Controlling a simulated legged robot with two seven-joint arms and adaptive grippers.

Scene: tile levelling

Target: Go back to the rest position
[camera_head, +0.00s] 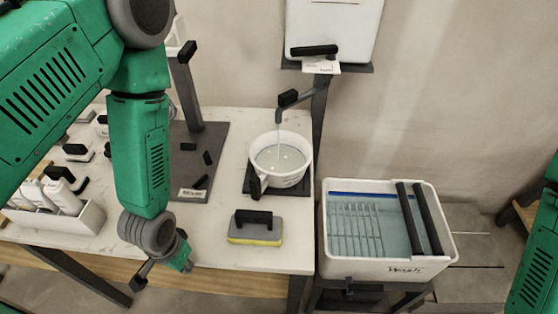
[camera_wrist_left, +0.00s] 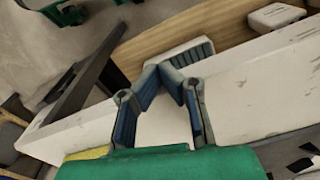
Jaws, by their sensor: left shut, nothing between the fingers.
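My left arm comes in from the upper left in the head view and hangs down over the front of the white worktop (camera_head: 215,250). Its gripper (camera_head: 142,279) is low, by the worktop's front edge, and only partly shows there. In the left wrist view the left gripper (camera_wrist_left: 165,70) has its fingertips together with nothing between them. It is apart from the sponge float (camera_head: 256,228), which lies on the worktop to its right. My right gripper is out of view; only a green part of my right arm shows at the right edge.
A white bucket (camera_head: 281,161) stands under a running tap (camera_head: 289,97). A wash tub (camera_head: 350,268) with dark rollers stands right of the worktop. A white holder (camera_head: 85,222) with several bottles is at the left. Floor shows in front of the worktop.

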